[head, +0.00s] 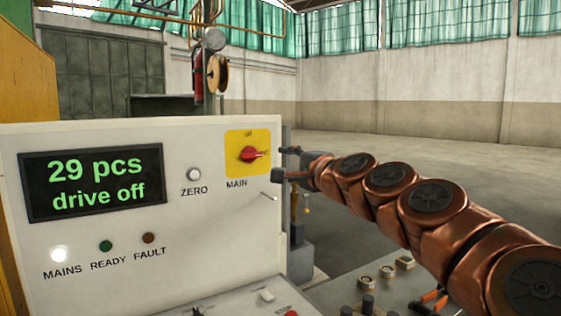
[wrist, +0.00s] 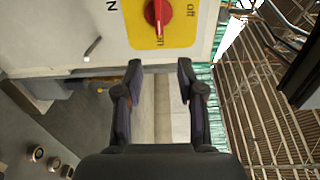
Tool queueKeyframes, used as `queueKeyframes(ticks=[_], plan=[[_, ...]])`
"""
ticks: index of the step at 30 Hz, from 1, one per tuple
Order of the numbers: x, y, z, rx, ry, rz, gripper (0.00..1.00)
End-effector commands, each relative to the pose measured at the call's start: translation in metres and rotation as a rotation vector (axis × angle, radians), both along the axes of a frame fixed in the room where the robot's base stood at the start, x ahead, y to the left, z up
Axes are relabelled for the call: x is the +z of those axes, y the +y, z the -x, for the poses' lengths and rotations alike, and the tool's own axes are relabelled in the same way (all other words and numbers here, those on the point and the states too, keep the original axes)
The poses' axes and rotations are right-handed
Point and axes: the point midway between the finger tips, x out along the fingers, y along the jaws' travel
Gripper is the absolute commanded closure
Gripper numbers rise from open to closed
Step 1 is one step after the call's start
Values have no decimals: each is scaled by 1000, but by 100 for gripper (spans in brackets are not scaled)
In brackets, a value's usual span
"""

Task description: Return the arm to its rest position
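My gripper (wrist: 162,85) is open in the wrist view, with nothing between its two dark fingers. In the head view my gripper (head: 287,164) is at the end of my copper-coloured arm, just right of the control panel's edge. The panel (head: 100,142) is off-white. Its red MAIN switch (head: 250,154) sits on a yellow plate, close to the gripper. The wrist view shows the same red switch (wrist: 158,14) just beyond the fingertips, apart from them. The display (head: 92,181) reads "29 pcs drive off". The MAINS lamp (head: 59,254) is lit white.
A lower console with knobs (head: 387,271) lies beneath my arm. A small metal lever (head: 268,196) sticks out of the panel below the switch. A fire extinguisher (head: 198,75) stands behind the panel. Open floor (head: 420,150) lies to the right and behind.

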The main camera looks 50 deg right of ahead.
Motion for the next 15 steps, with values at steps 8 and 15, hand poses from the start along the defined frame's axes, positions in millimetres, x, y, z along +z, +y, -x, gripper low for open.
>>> queueKeyframes(ticks=[8, 15], plan=[[-1, 3, 7, 1, 2, -1, 61], [-1, 3, 7, 2, 2, -1, 61]])
